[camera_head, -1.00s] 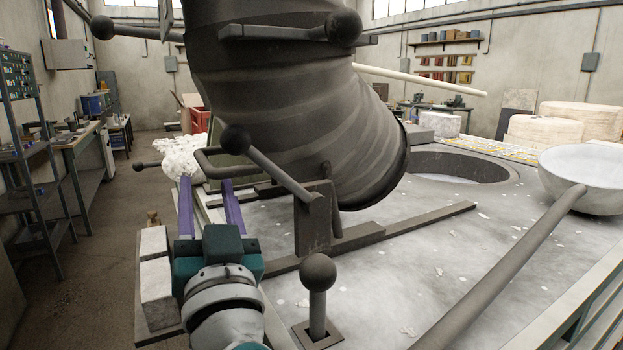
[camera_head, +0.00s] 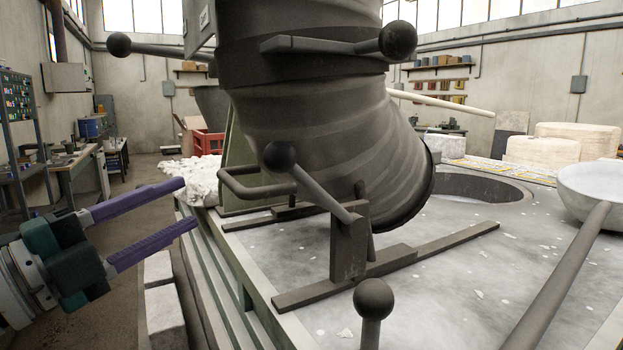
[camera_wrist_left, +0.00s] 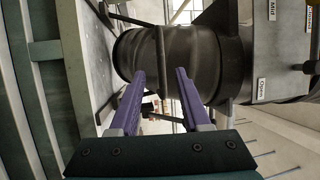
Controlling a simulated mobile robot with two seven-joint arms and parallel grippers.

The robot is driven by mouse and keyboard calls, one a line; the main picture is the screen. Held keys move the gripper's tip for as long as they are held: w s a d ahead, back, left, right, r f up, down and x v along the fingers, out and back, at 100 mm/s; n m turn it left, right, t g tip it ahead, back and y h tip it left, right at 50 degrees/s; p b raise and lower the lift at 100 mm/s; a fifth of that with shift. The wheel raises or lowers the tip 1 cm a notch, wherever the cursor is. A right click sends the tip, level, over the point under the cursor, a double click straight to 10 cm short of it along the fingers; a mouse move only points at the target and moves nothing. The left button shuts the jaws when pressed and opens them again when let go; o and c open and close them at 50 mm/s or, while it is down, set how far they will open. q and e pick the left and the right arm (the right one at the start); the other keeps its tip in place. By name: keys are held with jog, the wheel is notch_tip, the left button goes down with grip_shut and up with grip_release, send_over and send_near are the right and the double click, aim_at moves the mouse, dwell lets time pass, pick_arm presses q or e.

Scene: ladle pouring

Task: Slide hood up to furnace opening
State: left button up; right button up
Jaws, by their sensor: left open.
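The hood (camera_head: 330,150) is a dark, ribbed, bent duct on a sliding frame with flat rails (camera_head: 400,262) on the furnace top. Its mouth faces right, close to the round furnace opening (camera_head: 480,187), whose near-left part it hides. A bar handle (camera_head: 255,190) sticks out at the hood's left side, and a ball-ended lever (camera_head: 310,185) stands at its front. My left gripper (camera_head: 190,205), with purple fingers, is open and empty, left of the handle and apart from it. In the left wrist view the hood (camera_wrist_left: 180,60) lies beyond the open fingers (camera_wrist_left: 160,85). My right gripper is not in view.
A ladle (camera_head: 600,190) lies at the right with its long handle reaching to the front. A ball-topped lever (camera_head: 373,305) stands at the front edge. White lumps (camera_head: 190,170) lie behind the handle. Open floor shows at the left.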

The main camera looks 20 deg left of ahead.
aim_at(225, 183)
pick_arm(q)
jog(key=x, duration=0.8)
jog(key=shift+w+p, duration=0.3)
jog(key=shift+w, duration=0.1)
jog(key=shift+c, duration=0.3)
grip_shut()
dwell(0.7)
